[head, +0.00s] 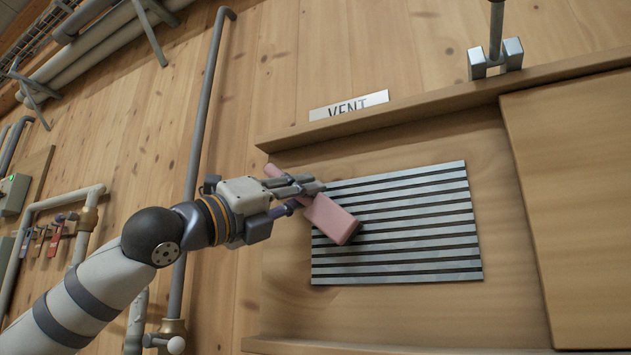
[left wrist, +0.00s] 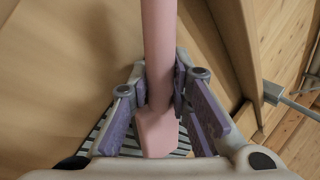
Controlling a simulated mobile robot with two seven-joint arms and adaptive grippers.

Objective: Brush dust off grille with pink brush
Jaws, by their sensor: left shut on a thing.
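The grille (head: 420,225) is a panel of pale metal slats with dark gaps, set in a wooden recess in the head view. A strip of it shows low in the left wrist view (left wrist: 97,132). My left gripper (head: 306,190) is at the grille's upper left corner, shut on the pink brush (head: 328,219). The brush's block end lies over the grille's left part; whether it touches the slats cannot be told. In the left wrist view the pink handle (left wrist: 158,50) runs up between the fingers. No dust is clearly visible on the slats. My right gripper is not in view.
A VENT label (head: 349,106) sits above the recess's top ledge (head: 420,108). A wooden panel (head: 575,200) stands right of the grille. A grey vertical pipe (head: 203,130) runs left of the recess. A metal bracket (head: 496,58) is above the ledge.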

